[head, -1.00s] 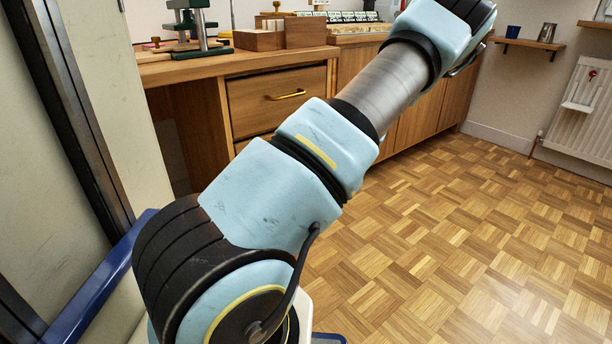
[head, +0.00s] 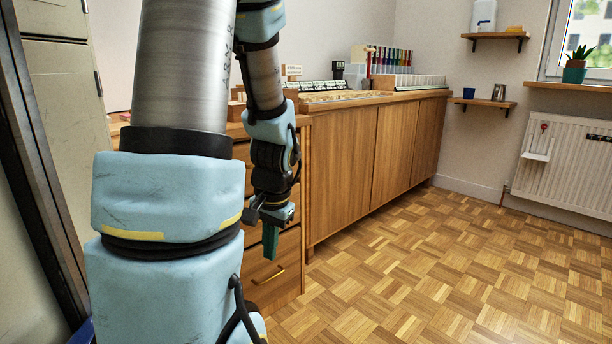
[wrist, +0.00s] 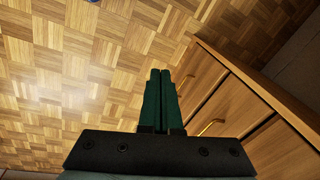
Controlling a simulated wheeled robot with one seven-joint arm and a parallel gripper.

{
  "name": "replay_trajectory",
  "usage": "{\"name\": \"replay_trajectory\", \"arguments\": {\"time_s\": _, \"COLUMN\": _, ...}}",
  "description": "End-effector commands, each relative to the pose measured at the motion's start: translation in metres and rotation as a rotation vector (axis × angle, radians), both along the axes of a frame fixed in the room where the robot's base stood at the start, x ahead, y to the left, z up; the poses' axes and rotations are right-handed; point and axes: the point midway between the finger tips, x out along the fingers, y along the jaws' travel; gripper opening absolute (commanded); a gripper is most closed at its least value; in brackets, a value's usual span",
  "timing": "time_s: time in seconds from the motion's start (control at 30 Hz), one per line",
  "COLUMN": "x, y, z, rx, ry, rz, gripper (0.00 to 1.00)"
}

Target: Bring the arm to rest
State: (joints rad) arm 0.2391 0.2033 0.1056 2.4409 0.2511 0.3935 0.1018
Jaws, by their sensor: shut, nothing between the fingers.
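My arm is light blue, black and grey and rises large at the left of the head view, bending over and down at the upper middle. My gripper (head: 270,242) hangs at the end, pointing down in front of the wooden drawer unit (head: 292,262). In the wrist view my gripper (wrist: 160,75) shows two green fingers side by side, closed together with nothing between them. Below the fingers in the wrist view is parquet floor (wrist: 60,60), with the drawer fronts (wrist: 205,92) to the right.
A long wooden cabinet (head: 345,170) with a worktop carrying trays and small items runs along the wall. Shelves (head: 483,102) and a radiator (head: 565,165) are at the back right. The parquet floor (head: 430,270) at the right is clear. A tall cabinet (head: 62,110) stands close at left.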

Motion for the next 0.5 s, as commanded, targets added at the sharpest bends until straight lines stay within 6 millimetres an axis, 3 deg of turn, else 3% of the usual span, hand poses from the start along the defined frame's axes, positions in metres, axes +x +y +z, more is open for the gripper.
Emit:
{"name": "replay_trajectory", "arguments": {"time_s": 0.27, "x": -0.054, "y": -0.009, "z": 0.03, "rx": -0.172, "ry": -0.026, "rz": 0.372, "gripper": 0.0}}
{"name": "replay_trajectory", "arguments": {"time_s": 0.3, "x": -0.052, "y": -0.01, "z": 0.045, "rx": -0.169, "ry": -0.023, "rz": 0.366, "gripper": 0.0}}
{"name": "replay_trajectory", "arguments": {"time_s": 0.5, "x": -0.051, "y": -0.01, "z": 0.083, "rx": -0.166, "ry": -0.022, "rz": 0.358, "gripper": 0.0}}
